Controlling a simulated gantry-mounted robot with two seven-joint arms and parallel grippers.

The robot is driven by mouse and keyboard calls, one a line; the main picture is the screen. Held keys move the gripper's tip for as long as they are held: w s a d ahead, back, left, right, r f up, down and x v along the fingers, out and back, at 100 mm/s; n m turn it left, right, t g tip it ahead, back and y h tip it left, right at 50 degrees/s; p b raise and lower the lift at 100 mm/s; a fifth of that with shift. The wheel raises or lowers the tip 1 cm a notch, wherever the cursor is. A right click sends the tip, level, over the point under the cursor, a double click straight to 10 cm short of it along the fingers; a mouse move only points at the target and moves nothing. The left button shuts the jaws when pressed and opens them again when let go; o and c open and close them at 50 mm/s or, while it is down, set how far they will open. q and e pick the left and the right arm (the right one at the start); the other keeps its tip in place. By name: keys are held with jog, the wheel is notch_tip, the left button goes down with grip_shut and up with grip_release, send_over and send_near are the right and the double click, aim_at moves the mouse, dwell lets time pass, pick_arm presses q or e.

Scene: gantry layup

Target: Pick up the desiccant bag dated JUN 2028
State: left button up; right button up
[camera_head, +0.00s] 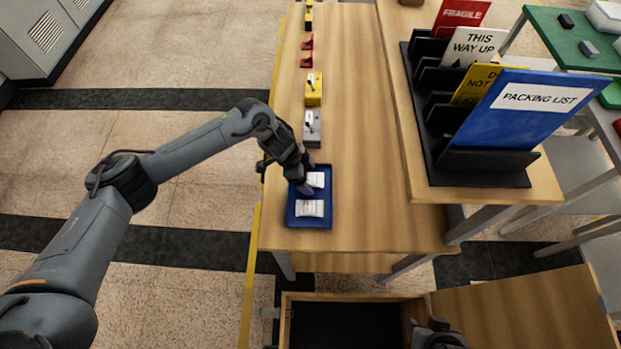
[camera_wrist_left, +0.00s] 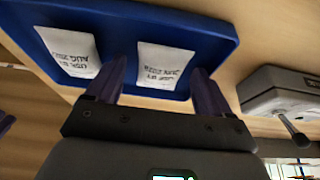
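The desiccant bag marked JUN 2028 (camera_wrist_left: 163,67) is a small white packet with upside-down print in the left wrist view. It lies in a blue tray (camera_wrist_left: 215,30). In the head view this bag (camera_head: 316,179) is the far one in the tray (camera_head: 296,219), partly behind my gripper. A second white bag, marked AUG 2027 (camera_wrist_left: 68,48), lies beside it and is the near one (camera_head: 311,208) in the head view. My left gripper (camera_wrist_left: 160,75) is open, its fingers spread to either side of the JUN 2028 bag. I cannot tell if they touch it. My right gripper (camera_head: 437,335) shows only partly at the bottom edge.
A grey box with a lever (camera_head: 312,128) stands just beyond the tray, with a yellow one (camera_head: 313,89) behind it. A black rack (camera_head: 480,178) of signs stands to the right. An open wooden crate (camera_head: 350,322) is below the bench. The bench right of the tray is clear.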

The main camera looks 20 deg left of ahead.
pick_arm(q)
jog(key=c, duration=0.9)
jog(key=shift+c, duration=0.4)
jog(key=shift+r, duration=0.15)
